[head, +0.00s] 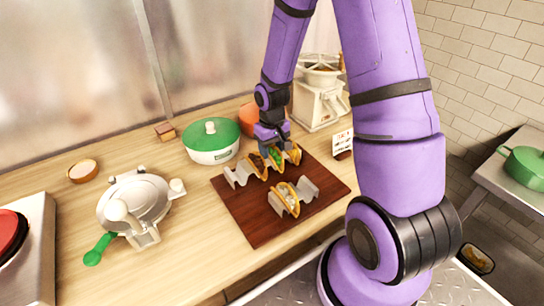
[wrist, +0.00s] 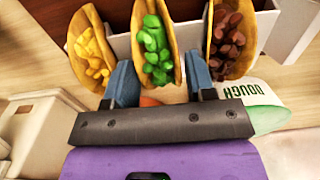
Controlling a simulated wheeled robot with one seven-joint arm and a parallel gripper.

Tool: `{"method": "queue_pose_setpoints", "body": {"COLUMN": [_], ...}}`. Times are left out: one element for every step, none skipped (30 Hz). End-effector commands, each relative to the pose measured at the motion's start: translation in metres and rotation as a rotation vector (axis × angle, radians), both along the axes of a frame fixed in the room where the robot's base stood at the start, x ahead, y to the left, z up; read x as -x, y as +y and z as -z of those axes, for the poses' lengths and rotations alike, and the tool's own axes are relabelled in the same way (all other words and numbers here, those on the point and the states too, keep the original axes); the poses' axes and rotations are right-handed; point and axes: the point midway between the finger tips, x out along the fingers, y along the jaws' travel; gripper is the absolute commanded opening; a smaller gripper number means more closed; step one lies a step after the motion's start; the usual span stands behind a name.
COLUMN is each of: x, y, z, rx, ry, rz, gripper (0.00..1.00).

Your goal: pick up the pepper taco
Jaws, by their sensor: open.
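The pepper taco (wrist: 156,45), a folded shell with green pieces, stands in a metal wavy holder (wrist: 118,44). It also shows in the head view (head: 276,156), partly hidden by my gripper (head: 273,148). In the wrist view my gripper (wrist: 160,82) is open, with one blue finger on each side of the green-filled taco. The left finger is near a taco with yellow pieces (wrist: 92,45) and the right finger near one with brown pieces (wrist: 231,40). I cannot tell whether the fingers touch the shells.
The holder stands on a dark wooden board (head: 258,229). A second holder (head: 304,190) with a taco is nearer. Behind are a white pot with a green lid (head: 212,140) and a white grinder (head: 318,100). A metal press (head: 138,203) stands left. Bare counter (head: 190,265) is in front.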

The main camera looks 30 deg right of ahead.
Motion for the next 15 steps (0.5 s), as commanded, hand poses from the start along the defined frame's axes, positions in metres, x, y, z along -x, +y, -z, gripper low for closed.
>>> {"method": "queue_pose_setpoints", "body": {"x": [0.0, 0.0, 0.0, 0.0, 0.0, 0.0, 0.0, 0.0, 0.0, -0.0001, -0.0001, -0.0001, -0.0001, -0.0001, -0.0001], "y": [0.0, 0.0, -0.0001, -0.0001, -0.0001, -0.0001, -0.0001, -0.0001, -0.0001, -0.0001, -0.0001, -0.0001, -0.0001, -0.0001, -0.0001], "z": [-0.0001, -0.0002, -0.0002, -0.0002, -0.0003, -0.0003, -0.0003, -0.0003, -0.0003, -0.0004, -0.0004, -0.0004, -0.0004, -0.0005, -0.0005], "rx": [0.0, 0.0, 0.0, 0.0, 0.0, 0.0, 0.0, 0.0, 0.0, 0.0, 0.0, 0.0, 0.0, 0.0, 0.0], "ry": [0.0, 0.0, 0.0, 0.0, 0.0, 0.0, 0.0, 0.0, 0.0, 0.0, 0.0, 0.0, 0.0, 0.0, 0.0], "rz": [0.0, 0.0, 0.0, 0.0, 0.0, 0.0, 0.0, 0.0, 0.0, 0.0, 0.0, 0.0, 0.0, 0.0, 0.0], "gripper": [0.5, 0.5, 0.5, 0.48, 0.41, 0.32, 0.25, 0.18, 0.15, 0.15, 0.15, 0.15, 0.15, 0.15, 0.15]}}
